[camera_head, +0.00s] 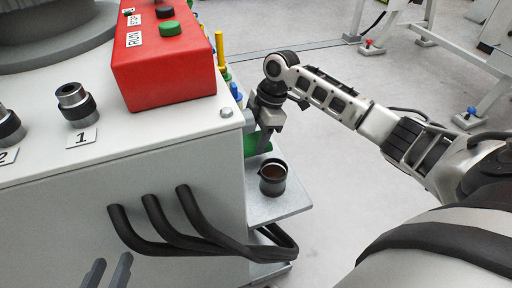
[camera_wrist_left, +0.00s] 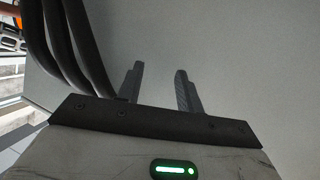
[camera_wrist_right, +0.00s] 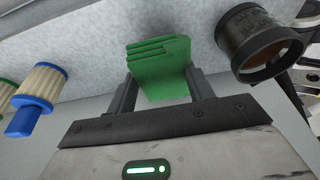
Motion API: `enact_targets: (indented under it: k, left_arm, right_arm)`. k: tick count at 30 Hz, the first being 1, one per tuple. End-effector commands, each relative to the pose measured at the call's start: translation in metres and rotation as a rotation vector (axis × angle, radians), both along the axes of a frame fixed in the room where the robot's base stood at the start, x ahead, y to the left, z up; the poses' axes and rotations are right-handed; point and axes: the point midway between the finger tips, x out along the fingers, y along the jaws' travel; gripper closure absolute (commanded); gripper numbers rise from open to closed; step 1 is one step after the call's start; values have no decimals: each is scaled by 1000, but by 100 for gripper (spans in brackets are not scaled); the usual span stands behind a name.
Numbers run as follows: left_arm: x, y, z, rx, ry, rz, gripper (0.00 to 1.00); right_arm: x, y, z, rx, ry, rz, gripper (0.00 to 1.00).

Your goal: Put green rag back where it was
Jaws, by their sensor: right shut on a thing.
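The folded green rag (camera_wrist_right: 160,68) is between the fingers of my right gripper (camera_wrist_right: 158,92) in the right wrist view. In the head view the rag (camera_head: 254,143) is partly hidden behind my right gripper (camera_head: 263,140), at the side of the white cabinet. The gripper is shut on it, just above or at the small grey side shelf (camera_head: 285,206); I cannot tell whether the rag touches the shelf. My left gripper (camera_head: 108,274) is at the bottom left of the head view. Its fingers (camera_wrist_left: 160,88) are apart and empty in the left wrist view.
A dark cup (camera_head: 272,178) with brown contents stands on the shelf, close to the rag. Black hoses (camera_head: 190,235) bulge from the cabinet front (camera_head: 70,225). A red button box (camera_head: 165,65) sits on top.

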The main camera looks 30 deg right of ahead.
Motion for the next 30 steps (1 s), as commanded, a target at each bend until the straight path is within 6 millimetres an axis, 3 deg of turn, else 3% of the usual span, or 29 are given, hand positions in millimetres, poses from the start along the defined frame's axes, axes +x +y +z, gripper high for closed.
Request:
enact_targets:
  k: [1,5,15,16,18,27,30]
  left_arm:
    - [1,-1,-3,-18,-7,-1,64]
    - [2,-4,1,-61,-15,-3,64]
    - [3,-4,6,-69,-19,-2,64]
    - [3,-4,6,-67,-18,-3,64]
    - [3,-4,6,-67,-18,-3,64]
    - [3,-4,5,-66,-17,-2,64]
    - [3,-4,8,-62,-17,-2,64]
  right_arm:
    - [-1,0,-15,0,4,0,66]
    - [0,0,-32,0,2,1,66]
    - [-1,0,-33,-1,2,1,66]
    - [-1,0,-33,0,2,0,45]
    - [0,0,-33,-1,1,0,26]
    - [0,0,-32,-1,1,0,26]
    - [0,-2,-23,-1,-1,0,26]
